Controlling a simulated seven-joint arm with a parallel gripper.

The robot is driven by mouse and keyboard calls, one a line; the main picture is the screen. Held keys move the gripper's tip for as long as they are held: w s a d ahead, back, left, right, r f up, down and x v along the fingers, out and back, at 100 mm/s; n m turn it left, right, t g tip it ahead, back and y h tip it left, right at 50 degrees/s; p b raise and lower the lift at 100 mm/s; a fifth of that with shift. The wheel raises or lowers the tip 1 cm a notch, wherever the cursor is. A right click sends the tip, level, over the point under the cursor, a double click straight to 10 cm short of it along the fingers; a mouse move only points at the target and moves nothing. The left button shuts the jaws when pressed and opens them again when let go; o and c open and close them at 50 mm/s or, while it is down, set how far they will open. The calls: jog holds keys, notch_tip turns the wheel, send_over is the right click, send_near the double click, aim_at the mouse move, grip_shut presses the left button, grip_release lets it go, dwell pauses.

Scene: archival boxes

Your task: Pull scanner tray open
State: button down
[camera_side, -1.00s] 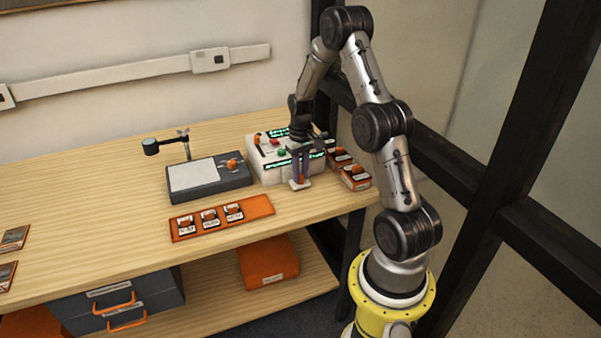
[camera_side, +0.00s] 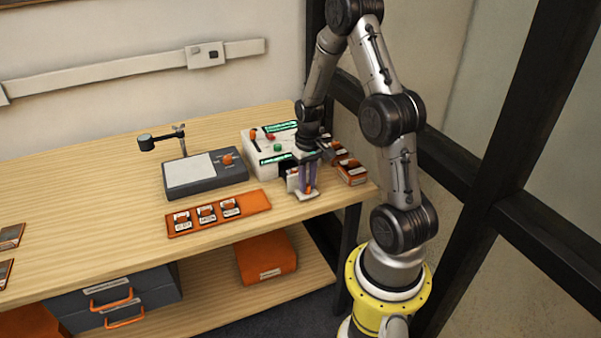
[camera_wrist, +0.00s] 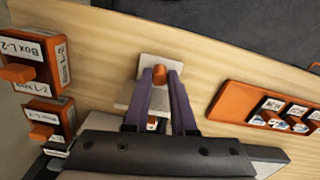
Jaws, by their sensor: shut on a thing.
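The scanner (camera_side: 262,160) is a white box with green displays and coloured buttons at the back right of the bench. Its pale tray (camera_side: 305,197) sticks out at the front, past a dark opening in the scanner's front. My gripper (camera_side: 308,188) points down with its purple fingers shut on the tray's orange knob. In the wrist view the orange knob (camera_wrist: 160,75) sits between the fingertips, and the pale tray (camera_wrist: 151,62) shows around it. My gripper hides much of the scanner's front and part of the tray.
Small orange-and-white boxes (camera_side: 351,173) stand right of the scanner. A grey copy stand (camera_side: 205,177) is to its left. An orange holder (camera_side: 258,201) with several labelled pieces lies in front of that stand. Bare wood lies around the tray, up to the front edge.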

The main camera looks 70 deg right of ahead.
jog(key=shift+s+a+r, duration=0.1)
jog(key=shift+s+a, duration=0.35)
jog(key=c, duration=0.7)
grip_release()
jog(key=shift+c, duration=0.2)
notch_tip(320, 180, up, 14)
